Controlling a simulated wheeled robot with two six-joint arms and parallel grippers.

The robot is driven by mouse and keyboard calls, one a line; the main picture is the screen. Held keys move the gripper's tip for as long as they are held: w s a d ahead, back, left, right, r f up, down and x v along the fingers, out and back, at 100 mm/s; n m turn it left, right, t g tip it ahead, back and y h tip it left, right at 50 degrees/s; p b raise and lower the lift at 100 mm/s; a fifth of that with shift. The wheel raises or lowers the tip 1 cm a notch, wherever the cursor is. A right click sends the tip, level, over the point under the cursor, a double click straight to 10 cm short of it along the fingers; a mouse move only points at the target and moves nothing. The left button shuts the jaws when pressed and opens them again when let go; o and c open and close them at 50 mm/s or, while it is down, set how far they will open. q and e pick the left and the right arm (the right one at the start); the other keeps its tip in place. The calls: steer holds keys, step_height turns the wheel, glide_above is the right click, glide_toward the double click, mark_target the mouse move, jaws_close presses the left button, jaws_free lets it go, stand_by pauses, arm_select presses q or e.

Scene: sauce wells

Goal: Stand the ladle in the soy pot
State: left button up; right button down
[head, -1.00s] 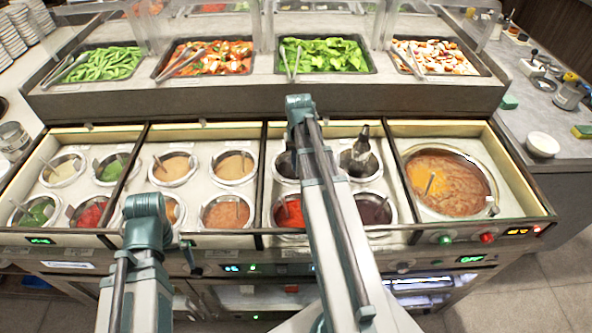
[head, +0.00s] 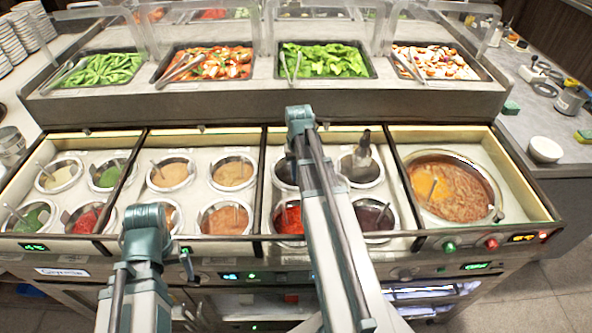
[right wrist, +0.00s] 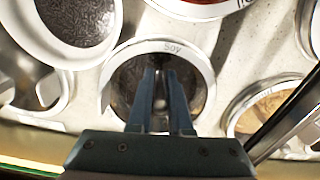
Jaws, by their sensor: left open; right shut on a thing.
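The soy pot, labelled "Soy", shows in the right wrist view (right wrist: 126,75) as a round well with a pale rim and dark inside. In the head view, it is largely hidden behind my right arm. My right gripper (right wrist: 161,75) is directly over this pot, its fingers closed on a narrow thing, seemingly the ladle's handle (right wrist: 160,92). The ladle's lower end is hard to make out against the dark well, so I cannot tell how deep it is. My left gripper (head: 188,264) is open and empty, low in front of the counter's front edge.
A red sauce pot (right wrist: 196,8), a dark textured pot (right wrist: 78,25) and a tan pot (right wrist: 262,108) surround the soy pot. A large soup pot (head: 465,190) is at right.

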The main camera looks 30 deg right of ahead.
steer(key=shift+c, duration=0.6)
jaws_free()
steer(key=shift+f, duration=0.1)
step_height(320, 180, up, 9)
steer(key=p, duration=0.9)
stand_by(0.3)
step_height(320, 180, down, 8)
steer(key=b, duration=0.8)
steer(key=shift+r, duration=0.2)
